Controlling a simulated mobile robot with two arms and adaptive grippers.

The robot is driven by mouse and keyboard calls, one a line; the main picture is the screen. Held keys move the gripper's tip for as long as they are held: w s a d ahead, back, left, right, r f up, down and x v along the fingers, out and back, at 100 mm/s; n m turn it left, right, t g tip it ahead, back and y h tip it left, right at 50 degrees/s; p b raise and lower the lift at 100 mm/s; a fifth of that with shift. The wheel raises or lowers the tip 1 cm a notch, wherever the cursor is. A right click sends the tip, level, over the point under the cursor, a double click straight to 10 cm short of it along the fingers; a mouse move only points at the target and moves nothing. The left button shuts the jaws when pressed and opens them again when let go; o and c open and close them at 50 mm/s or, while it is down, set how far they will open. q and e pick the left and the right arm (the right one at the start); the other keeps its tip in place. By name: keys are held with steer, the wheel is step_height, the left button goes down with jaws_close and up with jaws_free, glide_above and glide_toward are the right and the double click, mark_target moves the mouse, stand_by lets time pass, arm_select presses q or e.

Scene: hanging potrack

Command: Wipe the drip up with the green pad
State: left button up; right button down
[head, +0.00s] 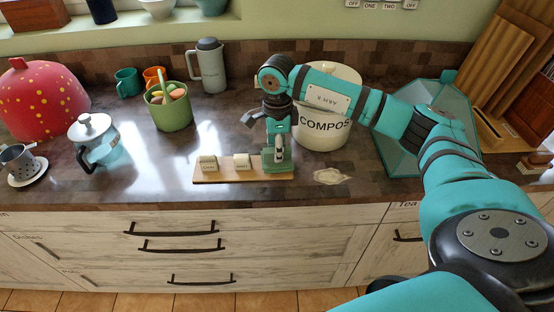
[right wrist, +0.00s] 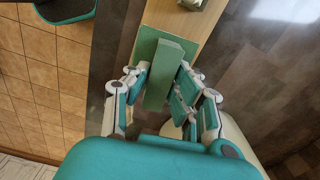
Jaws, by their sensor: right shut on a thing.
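The green pad (head: 279,168) is at the right end of a wooden board (head: 219,178) on the counter. My right gripper (head: 279,152) points down over it and is shut on it. In the right wrist view, the pad's upright green part (right wrist: 165,75) is between the two fingers. I cannot tell whether the pad touches the board or is just above it. The drip (head: 331,176) is a pale, irregular puddle on the counter, just right of the board and near the front edge. My left gripper is not in view.
Two small labelled blocks (head: 207,162) (head: 242,161) stand on the board, left of the pad. The white compost bin (head: 324,137) is behind the drip. A teal glass-sided container (head: 400,157) is to the right. The counter around the drip is clear.

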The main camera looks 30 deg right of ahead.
steer(key=shift+r+p, duration=1.2)
steer(key=shift+r, duration=1.1)
